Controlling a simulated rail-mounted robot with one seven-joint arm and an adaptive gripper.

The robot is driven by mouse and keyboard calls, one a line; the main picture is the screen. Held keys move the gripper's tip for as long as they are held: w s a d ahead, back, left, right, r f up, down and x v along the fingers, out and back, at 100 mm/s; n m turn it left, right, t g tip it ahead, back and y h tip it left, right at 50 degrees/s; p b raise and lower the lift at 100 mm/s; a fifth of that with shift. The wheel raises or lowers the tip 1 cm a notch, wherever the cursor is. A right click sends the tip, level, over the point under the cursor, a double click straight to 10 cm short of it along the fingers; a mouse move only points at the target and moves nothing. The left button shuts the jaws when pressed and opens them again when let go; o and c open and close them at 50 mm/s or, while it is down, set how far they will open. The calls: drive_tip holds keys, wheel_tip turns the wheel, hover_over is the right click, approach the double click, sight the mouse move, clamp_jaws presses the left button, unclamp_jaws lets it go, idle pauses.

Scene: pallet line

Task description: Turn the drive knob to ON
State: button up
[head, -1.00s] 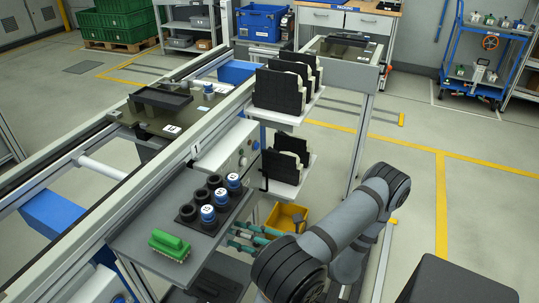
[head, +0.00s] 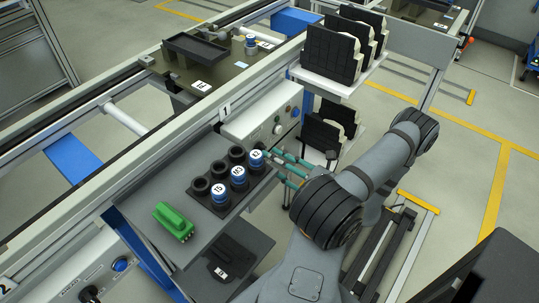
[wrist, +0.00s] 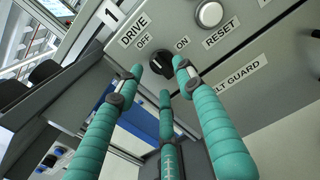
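The black drive knob (wrist: 160,66) is on the grey control panel (wrist: 262,50) in the wrist view, below the DRIVE label, with OFF at its upper left and ON at its upper right. Its pointer seems turned toward OFF. My gripper (wrist: 158,75) has teal fingers spread apart around the knob, one tip to its left, one to its right and one below. I see no clear contact. In the head view my gripper (head: 285,167) is at the front of the panel (head: 262,118); I cannot make out the drive knob there.
A white RESET button (wrist: 209,14) and a guard label (wrist: 235,76) are right of the knob. In the head view, a shelf with black cups (head: 219,170) and a green part (head: 173,222) lies left of my gripper. Black plates (head: 331,50) stand on a rack behind it.

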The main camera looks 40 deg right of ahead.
drive_tip(key=shift+w+a, duration=0.1)
drive_tip(key=shift+w, duration=0.85)
drive_tip(key=shift+c, duration=1.3)
clamp_jaws()
